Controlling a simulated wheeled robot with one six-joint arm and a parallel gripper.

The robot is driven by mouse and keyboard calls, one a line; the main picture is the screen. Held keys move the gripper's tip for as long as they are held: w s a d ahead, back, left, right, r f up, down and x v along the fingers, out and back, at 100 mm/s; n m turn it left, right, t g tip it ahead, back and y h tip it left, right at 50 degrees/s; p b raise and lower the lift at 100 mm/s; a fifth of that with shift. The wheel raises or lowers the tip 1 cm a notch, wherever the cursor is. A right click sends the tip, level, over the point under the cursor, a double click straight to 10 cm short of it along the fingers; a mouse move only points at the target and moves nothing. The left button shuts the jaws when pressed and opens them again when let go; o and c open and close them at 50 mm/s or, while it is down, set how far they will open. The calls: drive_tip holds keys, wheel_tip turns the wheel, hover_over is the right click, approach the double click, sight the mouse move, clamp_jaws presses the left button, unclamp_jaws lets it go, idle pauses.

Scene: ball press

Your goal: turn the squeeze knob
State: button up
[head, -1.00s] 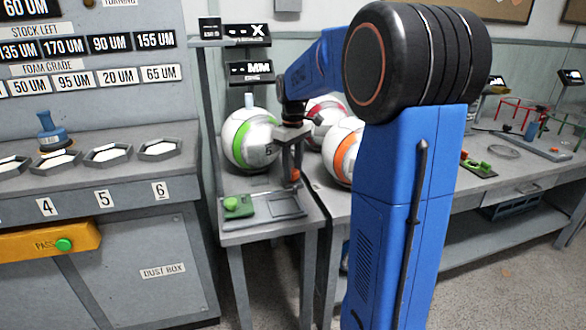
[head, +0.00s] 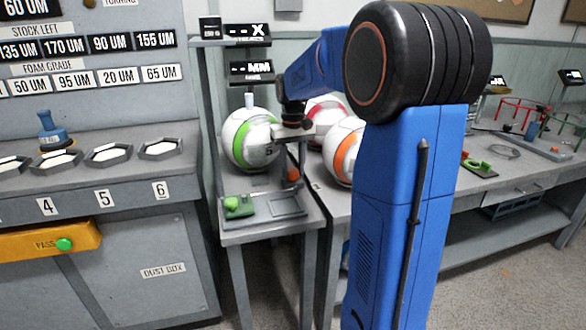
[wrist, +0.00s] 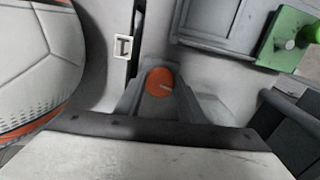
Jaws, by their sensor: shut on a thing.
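The squeeze knob is a small orange round knob (head: 293,174) on the small grey stand by the wall, low beside the ball with the green stripe (head: 240,148). In the wrist view the orange knob (wrist: 158,76), with a pale line on its face, lies at the end of my grey fingers. My gripper (head: 289,166) points down at it and is shut on it. The fingers hide parts of the knob's sides.
A green block with a green button (head: 238,206) sits at the stand's front left. Balls with red (head: 326,118) and orange (head: 343,150) stripes stand close on the right. Two dark displays (head: 250,70) hang above.

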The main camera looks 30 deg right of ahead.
sight(292, 171)
drive_tip(key=shift+o, duration=0.2)
drive_tip(key=shift+m, duration=2.2)
drive_tip(key=o, duration=1)
wheel_tip(292, 171, up, 17)
drive_tip(key=shift+r, duration=0.2)
